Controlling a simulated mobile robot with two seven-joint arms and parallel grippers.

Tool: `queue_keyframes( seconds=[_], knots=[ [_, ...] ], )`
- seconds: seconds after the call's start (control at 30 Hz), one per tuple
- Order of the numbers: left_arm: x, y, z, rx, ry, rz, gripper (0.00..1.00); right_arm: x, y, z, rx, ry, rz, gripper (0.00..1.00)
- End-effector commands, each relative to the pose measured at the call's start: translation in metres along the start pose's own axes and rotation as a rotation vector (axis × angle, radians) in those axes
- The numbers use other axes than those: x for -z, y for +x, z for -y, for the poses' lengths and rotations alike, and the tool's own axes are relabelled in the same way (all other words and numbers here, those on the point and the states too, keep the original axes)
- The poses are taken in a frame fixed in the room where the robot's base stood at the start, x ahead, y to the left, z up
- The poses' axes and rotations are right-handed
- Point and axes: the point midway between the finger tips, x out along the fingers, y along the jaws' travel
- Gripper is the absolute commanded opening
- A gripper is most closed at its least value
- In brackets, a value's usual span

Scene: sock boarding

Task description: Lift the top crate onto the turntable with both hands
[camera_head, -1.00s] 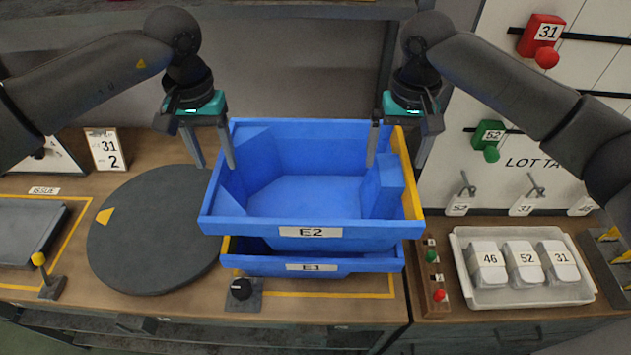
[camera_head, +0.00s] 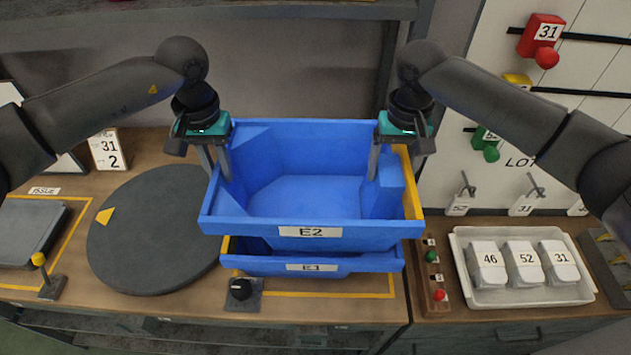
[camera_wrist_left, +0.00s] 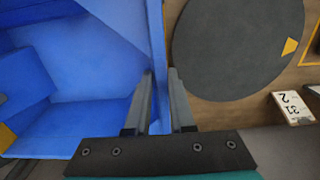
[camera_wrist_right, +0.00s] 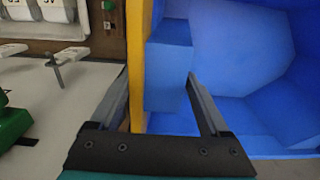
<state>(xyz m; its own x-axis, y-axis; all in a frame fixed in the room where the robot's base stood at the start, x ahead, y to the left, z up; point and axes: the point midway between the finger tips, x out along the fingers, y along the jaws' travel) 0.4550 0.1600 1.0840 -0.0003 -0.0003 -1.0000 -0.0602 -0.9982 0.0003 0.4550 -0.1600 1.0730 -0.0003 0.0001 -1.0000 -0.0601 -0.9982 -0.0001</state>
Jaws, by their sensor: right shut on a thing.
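The top crate (camera_head: 300,232) is blue, labelled E2, with a yellow strip on its right side. My left gripper (camera_head: 215,165) straddles the top crate's left wall. In the left wrist view its fingers (camera_wrist_left: 161,105) stand on either side of the wall, with a gap on the outer side. My right gripper (camera_head: 394,163) is shut on the top crate's right side, around the yellow strip and blue inner block (camera_wrist_right: 168,75). The grey round turntable (camera_head: 150,230) is empty, left of the crates.
A black knob (camera_head: 240,289) stands in front between turntable and crates. A button strip (camera_head: 432,275) and a white tray (camera_head: 470,290) of numbered packs lie right. A card (camera_head: 105,150) stands behind the turntable. A grey plate (camera_head: 30,235) lies far left.

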Motion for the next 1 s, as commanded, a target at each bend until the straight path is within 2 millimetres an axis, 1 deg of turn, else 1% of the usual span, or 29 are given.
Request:
queue_keyframes(
  seconds=[0.03, 0.17, 0.53, 1.0],
  knots=[
    [0.0001, -0.0002, 0.0000, 0.000, 0.000, 0.000, 0.14, 0.0001, -0.0002, 0.0000, 0.000, 0.000, 0.000, 0.57],
    [0.0001, -0.0003, 0.0001, 0.000, 0.000, 0.000, 0.00, 0.0001, -0.0003, 0.0000, 0.000, 0.000, 0.000, 0.43],
    [0.0002, -0.0005, 0.0001, 0.001, 0.000, -0.001, 0.00, 0.0002, -0.0005, -0.0001, 0.000, 0.000, -0.001, 0.01],
    [0.0008, -0.0019, 0.0000, 0.000, 0.000, -0.003, 0.00, 0.0007, -0.0020, 0.0002, 0.000, 0.000, -0.003, 0.00]
  ],
)
